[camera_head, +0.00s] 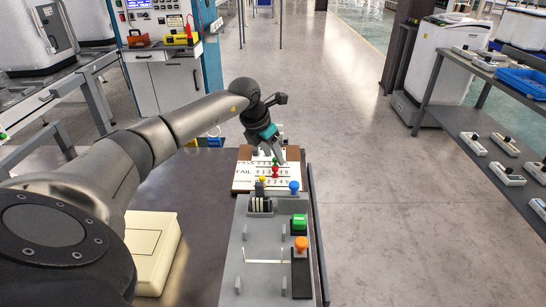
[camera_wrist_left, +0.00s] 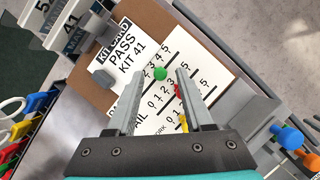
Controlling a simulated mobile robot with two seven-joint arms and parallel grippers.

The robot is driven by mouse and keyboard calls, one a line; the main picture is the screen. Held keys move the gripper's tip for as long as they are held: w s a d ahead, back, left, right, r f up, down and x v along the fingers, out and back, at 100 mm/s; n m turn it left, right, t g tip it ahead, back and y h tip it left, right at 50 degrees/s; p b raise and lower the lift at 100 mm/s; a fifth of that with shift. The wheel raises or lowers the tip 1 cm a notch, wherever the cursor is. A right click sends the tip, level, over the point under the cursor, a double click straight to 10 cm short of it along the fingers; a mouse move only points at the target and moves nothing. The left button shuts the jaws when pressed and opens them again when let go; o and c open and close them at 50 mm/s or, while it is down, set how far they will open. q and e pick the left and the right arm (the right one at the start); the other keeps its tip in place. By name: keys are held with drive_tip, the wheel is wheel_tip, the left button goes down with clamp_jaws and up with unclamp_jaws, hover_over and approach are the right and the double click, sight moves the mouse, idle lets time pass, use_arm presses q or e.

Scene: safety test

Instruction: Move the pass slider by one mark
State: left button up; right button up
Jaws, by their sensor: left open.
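A white card on a brown clipboard (camera_head: 241,178) has PASS, FAIL and a third row of numbers; it also shows in the left wrist view (camera_wrist_left: 120,18). The pass slider has a green knob (camera_wrist_left: 160,73), the fail slider a red knob (camera_wrist_left: 177,90), and the lowest row a yellow knob (camera_wrist_left: 183,124). My left gripper (camera_wrist_left: 154,76) is open above the card. In the wrist view the green knob appears between its fingertips, and the red knob is partly hidden by the right finger. Contact cannot be told. In the head view the left gripper (camera_head: 278,154) partly covers the card.
A cream box (camera_head: 150,245) lies left on the dark table. The floor to the right is clear.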

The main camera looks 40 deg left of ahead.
use_arm(q)
drive_tip(key=shift+w+f, duration=0.1)
drive_tip(key=shift+f, duration=0.1)
drive_tip(key=shift+c, duration=0.3)
clamp_jaws()
idle(1.1)
